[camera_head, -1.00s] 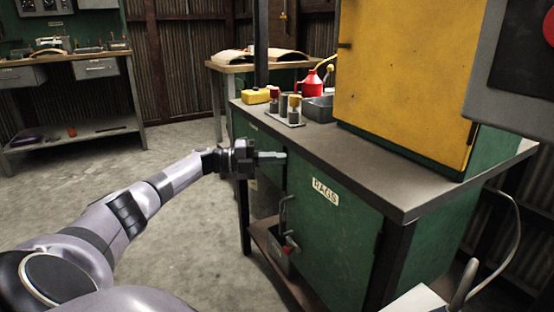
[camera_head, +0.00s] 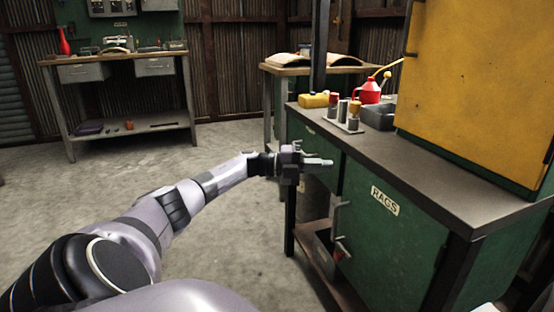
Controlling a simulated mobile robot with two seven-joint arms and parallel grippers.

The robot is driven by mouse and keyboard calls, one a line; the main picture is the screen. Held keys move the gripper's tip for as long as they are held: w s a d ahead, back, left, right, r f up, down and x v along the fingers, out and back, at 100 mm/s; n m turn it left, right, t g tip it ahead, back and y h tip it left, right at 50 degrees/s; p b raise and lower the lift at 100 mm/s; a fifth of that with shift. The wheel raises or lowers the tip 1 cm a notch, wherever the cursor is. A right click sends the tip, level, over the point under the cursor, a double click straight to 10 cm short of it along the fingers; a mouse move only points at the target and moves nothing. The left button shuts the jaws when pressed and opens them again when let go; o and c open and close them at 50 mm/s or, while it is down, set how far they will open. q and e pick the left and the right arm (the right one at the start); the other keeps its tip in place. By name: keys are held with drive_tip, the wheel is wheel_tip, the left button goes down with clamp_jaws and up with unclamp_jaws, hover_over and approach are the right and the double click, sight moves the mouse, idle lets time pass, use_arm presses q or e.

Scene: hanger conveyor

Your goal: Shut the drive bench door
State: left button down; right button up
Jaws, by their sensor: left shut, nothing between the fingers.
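The drive bench (camera_head: 437,189) stands at the right with a dark top and green front. Its green door (camera_head: 385,245) carries a "RAGS" label and a bar handle (camera_head: 338,215) on its left side. The door looks a little ajar, with an open bay beside its left edge; I cannot tell the exact gap. My left gripper (camera_head: 328,163) is shut and empty. It points right, just above and left of the door's upper left corner, in front of the bench; I cannot tell whether it touches. My right gripper is not in view.
A yellow cabinet (camera_head: 475,90) stands on the bench top. A red can (camera_head: 369,92), a yellow container (camera_head: 314,100) and a grey bin (camera_head: 378,116) sit at the bench's far end. A workbench (camera_head: 120,60) stands back left. The concrete floor (camera_head: 110,195) between is clear.

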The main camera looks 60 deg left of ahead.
use_arm(q)
drive_tip(key=s+a+b, duration=0.2)
drive_tip(key=s+a, duration=0.3)
drive_tip(key=a, duration=0.3)
drive_tip(key=shift+s+a, duration=0.2)
drive_tip(key=shift+a, duration=0.2)
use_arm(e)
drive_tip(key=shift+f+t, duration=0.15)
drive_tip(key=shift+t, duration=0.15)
